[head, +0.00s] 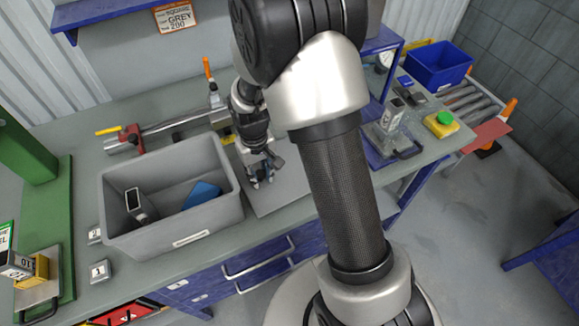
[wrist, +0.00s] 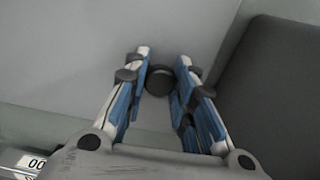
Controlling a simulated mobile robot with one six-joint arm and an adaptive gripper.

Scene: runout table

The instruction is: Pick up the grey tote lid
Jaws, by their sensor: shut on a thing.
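The grey tote lid (head: 285,190) lies flat, or very nearly so, on the bench just right of the open grey tote (head: 172,230). My arm hides part of the lid in the head view. In the wrist view the lid (wrist: 75,60) is a plain light grey panel with a round dark knob (wrist: 159,80). My gripper (head: 260,181) is over the lid, pointing down. In the wrist view its blue-padded fingers (wrist: 164,60) stand on both sides of the knob and are shut on it. I cannot tell whether the lid is lifted.
The tote holds a white-and-black device (head: 135,204) and a blue item (head: 202,194). A rail with a red clamp (head: 131,139) runs behind the tote. A green machine stand (head: 60,230) is at left; a blue bin (head: 438,65) and yellow block (head: 441,124) are at right.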

